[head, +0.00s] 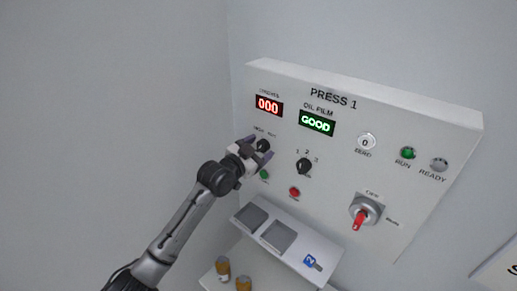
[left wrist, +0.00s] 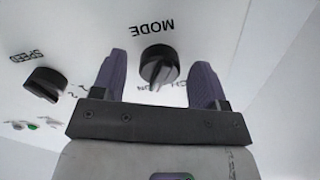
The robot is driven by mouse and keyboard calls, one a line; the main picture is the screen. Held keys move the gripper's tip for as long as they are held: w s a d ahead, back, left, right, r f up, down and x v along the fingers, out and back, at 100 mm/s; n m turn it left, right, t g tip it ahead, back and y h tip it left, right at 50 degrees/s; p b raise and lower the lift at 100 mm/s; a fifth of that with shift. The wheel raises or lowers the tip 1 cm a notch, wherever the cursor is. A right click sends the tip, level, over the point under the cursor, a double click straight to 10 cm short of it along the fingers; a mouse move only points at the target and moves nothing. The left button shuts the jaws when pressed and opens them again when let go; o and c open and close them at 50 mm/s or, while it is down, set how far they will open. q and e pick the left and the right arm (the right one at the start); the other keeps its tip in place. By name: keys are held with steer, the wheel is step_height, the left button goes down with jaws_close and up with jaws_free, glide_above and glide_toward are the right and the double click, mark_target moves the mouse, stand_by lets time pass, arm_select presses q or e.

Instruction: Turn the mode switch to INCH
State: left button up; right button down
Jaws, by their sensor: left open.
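The mode switch is a round black knob with a raised grip bar, below the word MODE in the left wrist view (left wrist: 160,66). In the head view the mode switch (head: 264,146) is at the panel's left side, under the red display. My left gripper (head: 258,148) is open at this knob. In the left wrist view the purple fingers of my left gripper (left wrist: 161,68) stand on either side of the knob, with a gap on both sides. The small position lettering is partly hidden by the gripper, and I cannot tell the knob's setting.
The white PRESS 1 panel (head: 338,115) also carries a speed knob (head: 304,166), a red button (head: 294,191), and a red-handled rotary switch (head: 361,217). A shelf with grey pads (head: 279,236) and a blue tag (head: 311,262) juts out below the panel.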

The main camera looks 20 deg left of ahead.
arm_select(q)
steer(key=c, duration=0.9)
